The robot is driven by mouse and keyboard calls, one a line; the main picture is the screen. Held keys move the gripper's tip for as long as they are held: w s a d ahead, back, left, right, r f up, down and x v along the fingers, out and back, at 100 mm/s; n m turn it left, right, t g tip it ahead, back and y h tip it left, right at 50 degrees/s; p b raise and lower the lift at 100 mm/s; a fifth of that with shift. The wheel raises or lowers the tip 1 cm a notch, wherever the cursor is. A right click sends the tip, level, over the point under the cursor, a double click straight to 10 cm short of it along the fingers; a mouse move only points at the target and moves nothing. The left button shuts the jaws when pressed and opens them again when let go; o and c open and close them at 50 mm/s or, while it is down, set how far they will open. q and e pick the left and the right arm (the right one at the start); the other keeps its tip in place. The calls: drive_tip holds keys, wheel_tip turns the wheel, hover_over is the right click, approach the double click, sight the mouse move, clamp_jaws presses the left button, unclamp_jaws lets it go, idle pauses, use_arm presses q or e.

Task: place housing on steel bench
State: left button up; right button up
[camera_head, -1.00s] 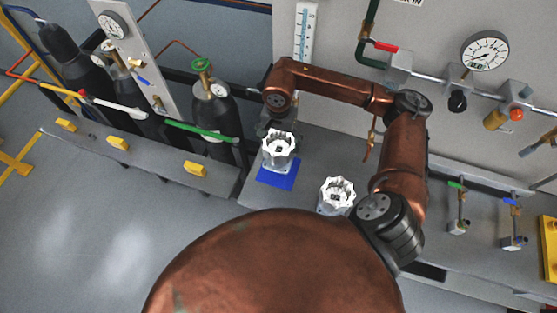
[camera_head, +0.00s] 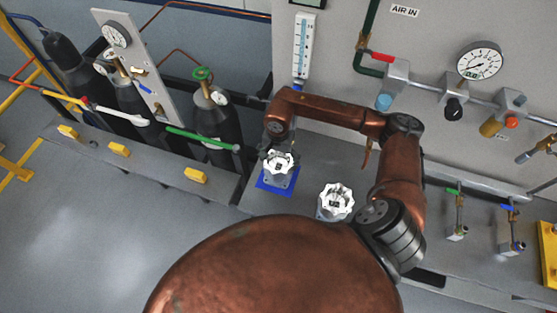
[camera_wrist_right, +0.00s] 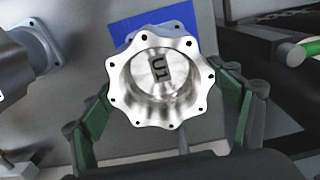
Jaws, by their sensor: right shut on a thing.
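A silvery scalloped housing (camera_head: 278,163) is over the blue square mat (camera_head: 263,188) on the steel bench (camera_head: 300,208). My left gripper is not in view.
A second housing (camera_head: 336,203) stands on the bench to the right, near my arm. A grey panel with a gauge (camera_head: 482,60) and valves rises behind the bench. Dark gas cylinders (camera_head: 213,125) stand to the left. Bare bench lies between the housings.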

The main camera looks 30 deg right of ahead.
sight(278, 167)
drive_tip(key=o, duration=2.1)
drive_tip(key=shift+f, duration=0.1)
drive_tip(key=shift+r, duration=0.25)
wheel_tip(278, 167, up, 12)
drive_tip(key=b, duration=0.2)
drive_tip(key=shift+f, duration=0.1)
